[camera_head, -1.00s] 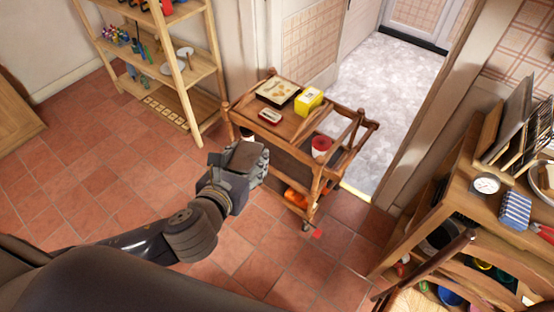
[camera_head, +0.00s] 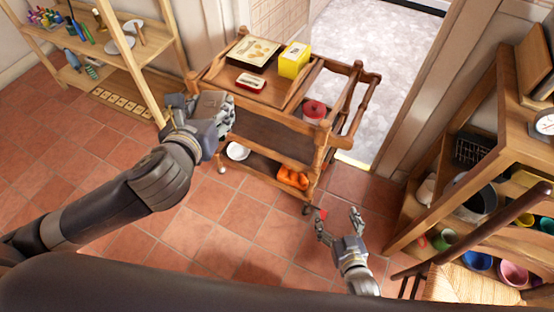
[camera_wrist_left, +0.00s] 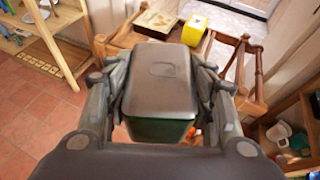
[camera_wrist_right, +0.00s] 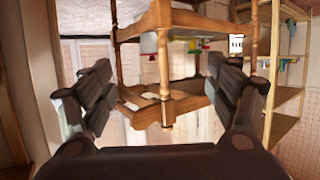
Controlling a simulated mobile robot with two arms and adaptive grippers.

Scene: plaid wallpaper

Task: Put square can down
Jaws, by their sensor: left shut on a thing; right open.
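The square can (camera_wrist_left: 163,85) is a dark box-like can with a grey-brown lid and a dark green side, seen in the left wrist view. My left gripper (camera_head: 208,115) is shut on it, with a finger on each side. In the head view the can's top (camera_head: 211,103) shows between the fingers, in front of the left end of the wooden cart (camera_head: 262,92). My right gripper (camera_head: 341,226) is open and empty, low over the floor to the right of the cart. Its spread fingers also show in the right wrist view (camera_wrist_right: 165,105).
Shelves (camera_head: 125,62) stand left; a cluttered wooden rack (camera_head: 505,150) and woven chair (camera_head: 460,283) stand right.

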